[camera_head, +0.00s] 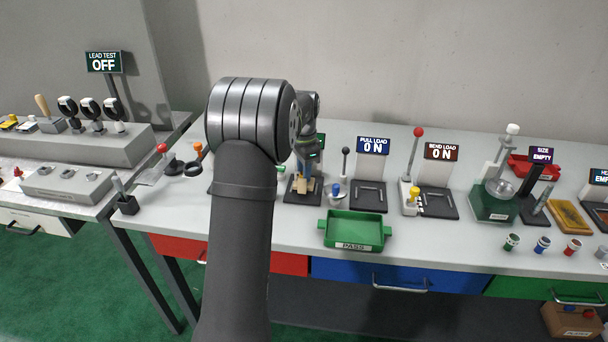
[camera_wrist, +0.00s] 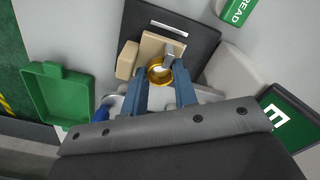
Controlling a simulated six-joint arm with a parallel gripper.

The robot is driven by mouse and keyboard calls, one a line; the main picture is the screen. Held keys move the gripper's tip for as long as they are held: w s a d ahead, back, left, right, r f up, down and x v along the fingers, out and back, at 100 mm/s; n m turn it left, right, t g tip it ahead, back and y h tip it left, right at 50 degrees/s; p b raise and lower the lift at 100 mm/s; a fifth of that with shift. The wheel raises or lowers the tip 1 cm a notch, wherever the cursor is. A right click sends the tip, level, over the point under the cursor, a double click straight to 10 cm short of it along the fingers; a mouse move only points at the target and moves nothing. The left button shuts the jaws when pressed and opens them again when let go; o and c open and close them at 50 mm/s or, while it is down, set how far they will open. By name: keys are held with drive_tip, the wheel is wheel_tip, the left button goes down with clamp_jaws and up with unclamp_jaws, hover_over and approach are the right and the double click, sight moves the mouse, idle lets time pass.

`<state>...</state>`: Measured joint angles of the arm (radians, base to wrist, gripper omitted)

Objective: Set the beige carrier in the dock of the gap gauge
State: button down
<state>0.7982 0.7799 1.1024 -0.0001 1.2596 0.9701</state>
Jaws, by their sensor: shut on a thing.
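The beige carrier (camera_wrist: 165,46) shows in the wrist view as a flat beige piece with a gold ring (camera_wrist: 160,73) at its near side. My gripper (camera_wrist: 160,83) is shut on the carrier, its two blue-grey fingers on either side of the ring. The carrier is over or on a black base (camera_wrist: 189,29) with a pale slot; I cannot tell whether it touches. This base (camera_head: 291,195) is likely the gap gauge. In the head view, the beige carrier (camera_head: 304,186) shows small at that base, and my arm hides much of it.
A second beige block (camera_wrist: 127,60) sits beside the carrier. A green PASS tray (camera_head: 354,232) stands at the bench front. The pull load station (camera_head: 369,195) is right of the black base.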

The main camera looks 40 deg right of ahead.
drive_tip(key=shift+f, duration=0.75)
drive_tip(key=shift+f, duration=0.1)
drive_tip(key=c, duration=1.1)
unclamp_jaws()
drive_tip(key=shift+c, duration=0.2)
wheel_tip(320, 180, up, 12)
